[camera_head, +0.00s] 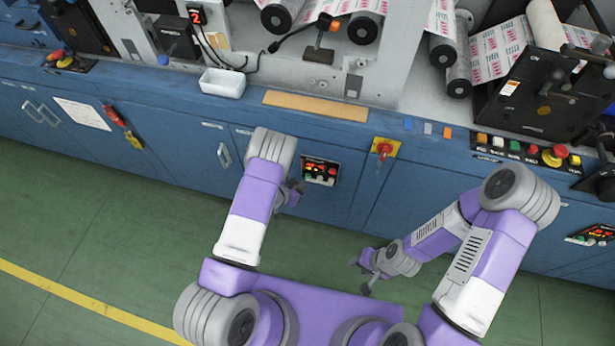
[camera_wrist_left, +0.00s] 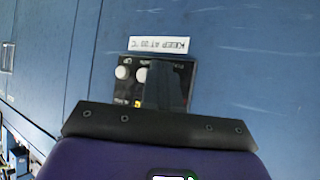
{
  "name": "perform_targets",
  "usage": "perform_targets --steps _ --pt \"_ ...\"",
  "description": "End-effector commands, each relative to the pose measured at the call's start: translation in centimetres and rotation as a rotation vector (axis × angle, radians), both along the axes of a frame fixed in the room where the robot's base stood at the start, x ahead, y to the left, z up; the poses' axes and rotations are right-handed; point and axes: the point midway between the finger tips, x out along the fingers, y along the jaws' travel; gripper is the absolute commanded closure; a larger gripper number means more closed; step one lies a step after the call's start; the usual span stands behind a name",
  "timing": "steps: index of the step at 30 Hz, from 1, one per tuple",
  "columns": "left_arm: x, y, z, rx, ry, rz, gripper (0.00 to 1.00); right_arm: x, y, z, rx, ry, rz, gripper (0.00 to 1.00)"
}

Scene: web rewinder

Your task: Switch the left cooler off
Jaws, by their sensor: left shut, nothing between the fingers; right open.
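The left cooler's small black control panel (camera_head: 320,170) sits on the blue cabinet front, with a lit red display and a row of small coloured buttons. In the left wrist view the panel (camera_wrist_left: 122,88) appears upside down, with two pale round buttons and a small yellow light, beside a white label (camera_wrist_left: 158,44). My left gripper (camera_head: 299,190) is shut and empty, just left of and below the panel in the head view. In the left wrist view its dark fingers (camera_wrist_left: 168,85) cover the panel's right part; contact cannot be told. My right gripper (camera_head: 362,274) is open and empty, low over the floor.
A similar panel (camera_head: 592,234) is on the cabinet at far right. A red rotary switch on a yellow plate (camera_head: 384,149) lies right of the left panel. A door handle (camera_head: 224,155) is left of my left arm. Green floor (camera_head: 100,230) is clear at left.

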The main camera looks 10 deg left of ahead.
Motion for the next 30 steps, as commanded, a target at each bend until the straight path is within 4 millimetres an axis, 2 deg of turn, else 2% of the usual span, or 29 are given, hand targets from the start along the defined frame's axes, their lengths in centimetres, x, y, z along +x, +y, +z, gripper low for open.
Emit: perform_targets --steps 30 --pt "0.85 -0.04 0.00 0.000 0.000 -0.001 1.00 0.00 0.00 -0.34 0.000 0.000 0.000 0.57"
